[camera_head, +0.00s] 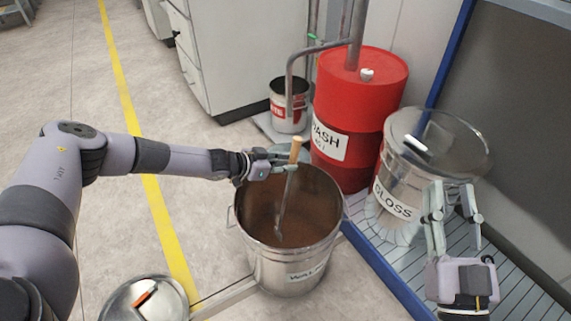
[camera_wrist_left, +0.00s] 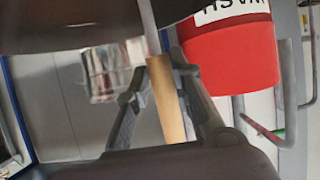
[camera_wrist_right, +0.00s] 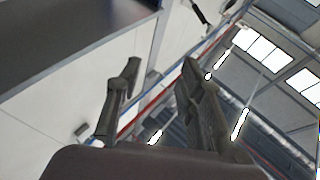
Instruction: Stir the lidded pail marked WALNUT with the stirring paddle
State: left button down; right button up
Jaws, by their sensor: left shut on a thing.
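The pail marked WALNUT (camera_head: 290,266) stands open on the floor, its label partly cut by the curve, with brown contents inside. The stirring paddle (camera_head: 285,205) has a wooden handle and a grey shaft that reaches down into the pail. My left gripper (camera_head: 287,162) is shut on the paddle's handle above the pail's far rim; the handle also shows between its fingers in the left wrist view (camera_wrist_left: 166,100). My right gripper (camera_head: 455,188) is open and empty, in front of the GLOSS pail.
The lidded GLOSS pail (camera_head: 392,195) stands on a slatted platform (camera_head: 505,285) with a blue edge. A red WASH drum (camera_head: 358,100) stands behind the WALNUT pail. A smaller pail (camera_head: 287,112) stands beside pipes.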

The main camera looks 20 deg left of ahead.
notch_tip(320, 180, down, 15)
jog(key=s+d+g+h+p, duration=0.2)
jog(key=d+g+h+p, duration=0.15)
jog(key=g, duration=0.55)
jog(key=s+d+f+g+h+p, duration=0.1)
jog(key=s+d+f+g+p, duration=0.1)
jog(key=s, duration=0.5)
jog(key=s+d+f+g+h+p, duration=0.1)
jog(key=s+d+f+g+p, duration=0.1)
jog(key=s+f+g, duration=0.3)
jog(key=shift+s+m+g+p, duration=0.4)
jog(key=shift+s+g, duration=0.5)
jog(key=shift+g, duration=0.2)
